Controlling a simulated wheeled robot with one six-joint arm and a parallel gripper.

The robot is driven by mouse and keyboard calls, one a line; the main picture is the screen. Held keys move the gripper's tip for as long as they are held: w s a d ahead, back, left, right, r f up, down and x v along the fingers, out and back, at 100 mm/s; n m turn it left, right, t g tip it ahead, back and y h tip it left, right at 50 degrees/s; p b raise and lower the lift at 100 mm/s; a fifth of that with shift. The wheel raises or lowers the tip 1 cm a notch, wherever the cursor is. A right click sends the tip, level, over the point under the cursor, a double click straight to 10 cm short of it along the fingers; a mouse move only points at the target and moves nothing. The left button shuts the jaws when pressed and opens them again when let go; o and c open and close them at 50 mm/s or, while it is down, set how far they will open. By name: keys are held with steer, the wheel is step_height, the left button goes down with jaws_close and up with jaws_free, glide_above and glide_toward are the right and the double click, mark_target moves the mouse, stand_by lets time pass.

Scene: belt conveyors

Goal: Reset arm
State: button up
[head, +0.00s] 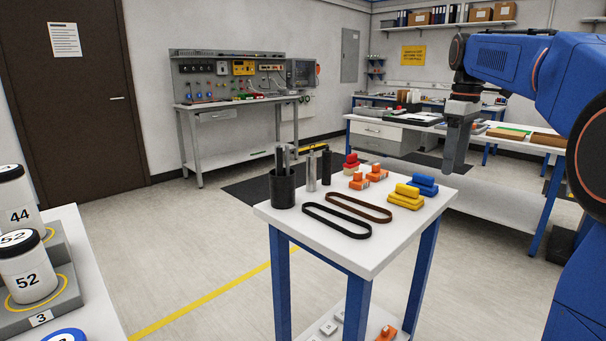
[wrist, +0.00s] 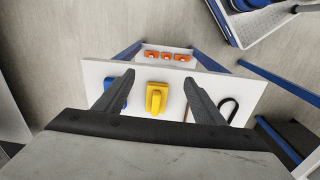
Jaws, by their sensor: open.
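My blue arm (head: 505,60) comes in from the right in the head view, with my gripper (head: 455,165) pointing down at the back right of the small table (head: 375,262). In the wrist view my gripper (wrist: 158,80) is open, its two fingers apart with nothing between the tips. A yellow block piece (wrist: 157,97) lies on the table below, seen between the fingers. A blue piece (wrist: 116,100) is partly hidden behind the left finger. In the head view the yellow piece (head: 406,197) and the blue piece (head: 424,185) sit at the table's right side, apart from my gripper.
The small table also bears two belts (head: 340,222), a black cup (head: 282,188), metal cylinders (head: 312,172), orange pieces (head: 375,173) and a red piece (head: 351,161). Numbered jars (head: 27,280) stand at left. A long bench (head: 480,139) stands behind my gripper.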

steer(key=s+a+f+m+t, duration=0.1)
steer(key=s+a+f+m, duration=0.2)
steer(key=s, duration=0.6)
steer(key=s+a+f+m+t, duration=0.1)
steer(key=s+a+f, duration=0.4)
steer(key=s, duration=0.4)
steer(key=s+a+f+m+t, duration=0.1)
steer(key=s+f+m, duration=0.3)
steer(key=s+f, duration=1.1)
step_height(320, 180, down, 3)
steer(key=shift+s+a+r+m+t, duration=0.1)
steer(key=shift+s+a+m+t, duration=0.25)
steer(key=shift+t, duration=0.45)
